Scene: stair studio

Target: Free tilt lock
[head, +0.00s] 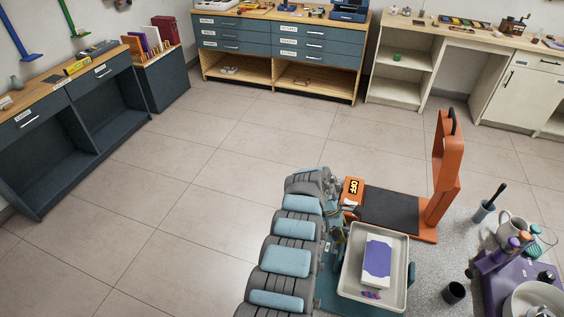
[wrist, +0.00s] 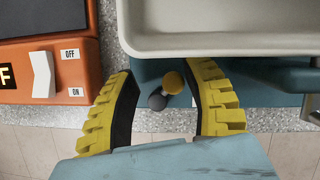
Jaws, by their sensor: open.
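A pale tray (head: 348,280) sits on a teal base (head: 330,291) on the speckled counter. It holds a white and purple box (head: 377,262) and small purple pieces. In the wrist view, the tray's rim (wrist: 215,42) is at the top, above the teal base (wrist: 265,82). A small yellow knob (wrist: 173,83) and a dark grey knob (wrist: 157,102) show below the rim; I cannot tell which is the tilt lock. My gripper (wrist: 160,72) is open, its yellow, black-padded fingers on either side of the knobs. In the head view, my arm mostly hides it.
An orange machine (head: 447,190) with a black bed and an upright frame stands beside the tray. Its white ON/OFF switch (wrist: 42,75) is close left of my gripper. A dark cup (head: 454,293) and a purple caddy (head: 497,272) stand to the right. The tiled floor is clear.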

